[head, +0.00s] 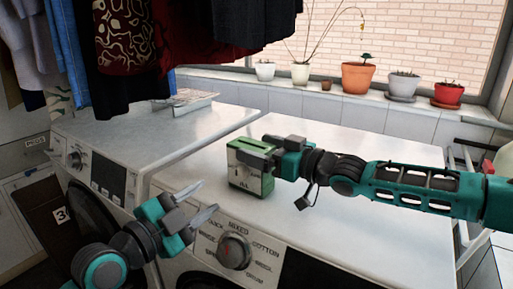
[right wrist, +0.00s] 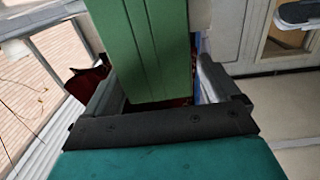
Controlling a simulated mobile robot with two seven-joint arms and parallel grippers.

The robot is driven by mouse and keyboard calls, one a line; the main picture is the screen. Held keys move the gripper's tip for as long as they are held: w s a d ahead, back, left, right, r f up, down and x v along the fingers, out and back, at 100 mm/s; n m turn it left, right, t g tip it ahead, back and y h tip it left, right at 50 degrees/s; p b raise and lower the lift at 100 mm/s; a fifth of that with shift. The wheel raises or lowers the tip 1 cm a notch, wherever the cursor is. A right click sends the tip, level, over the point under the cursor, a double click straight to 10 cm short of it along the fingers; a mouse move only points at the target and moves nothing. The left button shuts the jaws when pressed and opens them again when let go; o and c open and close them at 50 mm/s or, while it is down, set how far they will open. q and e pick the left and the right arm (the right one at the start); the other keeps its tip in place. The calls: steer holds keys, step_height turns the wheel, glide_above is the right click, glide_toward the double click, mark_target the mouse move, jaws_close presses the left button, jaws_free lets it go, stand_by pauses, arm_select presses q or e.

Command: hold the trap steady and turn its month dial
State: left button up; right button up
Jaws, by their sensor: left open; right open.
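The trap looks to be the small green and cream box (head: 249,168) standing upright on the right-hand washing machine. Its front carries a small dark marking low down; I cannot make out the month dial. My right gripper (head: 262,151) is at the box from the right, its jaws open with the box's upper part between them. In the right wrist view the green box (right wrist: 140,45) lies between the two fingers, with a gap showing at the right finger. My left gripper (head: 209,200) is open and empty, in front and to the left of the box, apart from it.
The box stands on the white machine top (head: 340,205), clear around it. Dark clothes (head: 185,45) hang at upper left. Several potted plants (head: 358,77) line the windowsill behind.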

steer(key=shift+w+a, duration=0.35)
steer(key=shift+a, duration=0.15)
steer(key=shift+c, duration=0.3)
